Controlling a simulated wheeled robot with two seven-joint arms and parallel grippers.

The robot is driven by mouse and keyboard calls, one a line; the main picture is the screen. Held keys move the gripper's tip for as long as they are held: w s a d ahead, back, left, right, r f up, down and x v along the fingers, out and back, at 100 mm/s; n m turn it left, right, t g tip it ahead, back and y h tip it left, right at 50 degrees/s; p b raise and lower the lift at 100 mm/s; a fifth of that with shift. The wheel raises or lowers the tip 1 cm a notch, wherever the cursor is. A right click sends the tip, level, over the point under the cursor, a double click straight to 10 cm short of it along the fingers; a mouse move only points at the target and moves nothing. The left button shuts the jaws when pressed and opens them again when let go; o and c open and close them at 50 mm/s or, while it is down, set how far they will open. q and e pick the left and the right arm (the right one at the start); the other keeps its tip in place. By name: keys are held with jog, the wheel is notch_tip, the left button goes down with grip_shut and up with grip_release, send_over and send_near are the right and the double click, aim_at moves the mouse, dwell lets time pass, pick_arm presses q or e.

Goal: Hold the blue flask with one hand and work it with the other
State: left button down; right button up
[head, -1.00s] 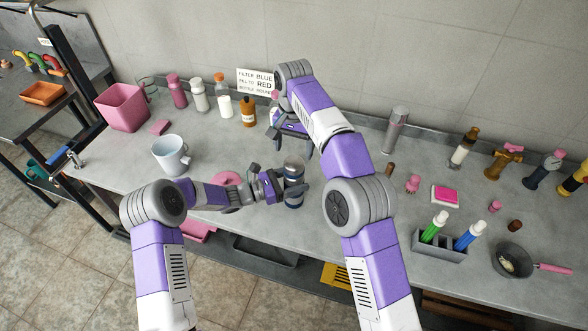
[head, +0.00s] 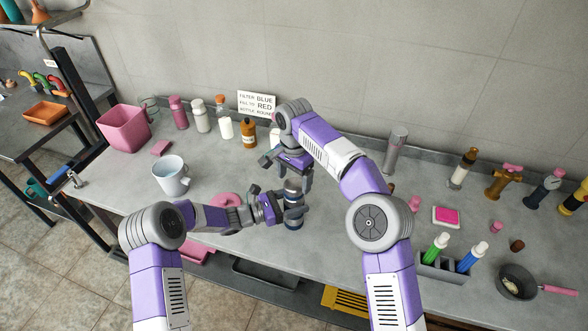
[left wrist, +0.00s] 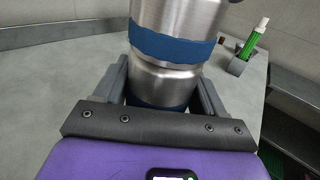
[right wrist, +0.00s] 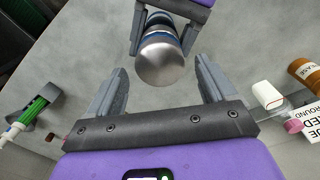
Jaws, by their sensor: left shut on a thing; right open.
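The blue flask (head: 294,223) is a steel cylinder with blue bands, roughly upright near the front edge of the counter. My left gripper (head: 288,208) is shut on its side, and the left wrist view shows the fingers on either side of the steel body (left wrist: 170,82). My right gripper (head: 294,177) is above the flask, pointing down and open. In the right wrist view the round steel top (right wrist: 163,63) lies ahead, between and beyond the open fingers (right wrist: 162,85), apart from them. The flask's lower part is partly hidden by the left fingers.
A white mug (head: 171,178) and a pink ring-shaped thing (head: 225,199) are to the left. Several bottles, including a brown one (head: 249,136), line the back. A grey holder (head: 440,266) with green and blue bottles and a pan (head: 516,282) are to the right.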

aim_at(294, 183)
jog(key=shift+f, duration=2)
jog(key=shift+c, duration=0.5)
